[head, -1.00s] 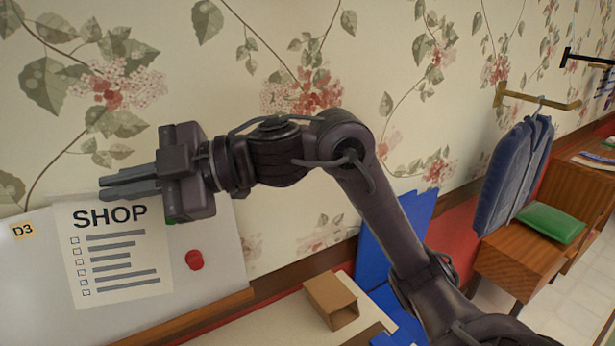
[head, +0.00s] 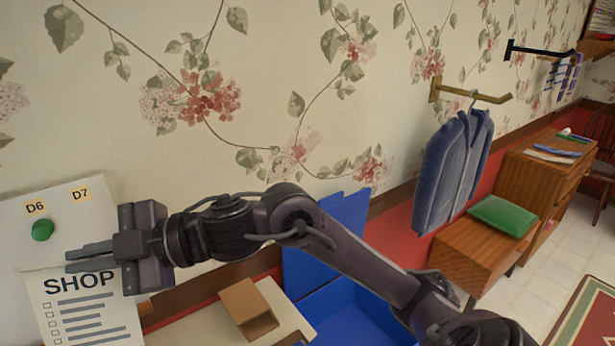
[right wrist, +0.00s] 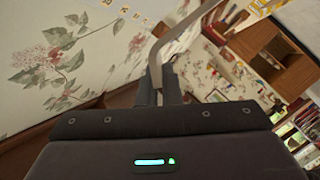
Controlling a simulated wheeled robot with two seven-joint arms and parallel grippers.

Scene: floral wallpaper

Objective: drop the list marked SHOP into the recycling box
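The SHOP list (head: 86,318), a white sheet with ticked lines, hangs upright at the lower left of the head view. My right gripper (head: 88,257) is shut on its top edge, in front of the whiteboard (head: 75,222). The list's lower end is cut off by the picture edge. The blue box (head: 345,312), open with raised flaps, stands low to the right of the list, partly hidden behind my right arm. The right wrist view shows the fingers (right wrist: 165,85) close together; I cannot make out the list there. My left gripper is not in view.
A green magnet (head: 42,230) and labels D6 and D7 are on the whiteboard. A small cardboard box (head: 248,308) stands on a pale surface between list and blue box. A blue jacket (head: 453,170) hangs from a wall rail above a wooden cabinet with a green cushion (head: 503,215).

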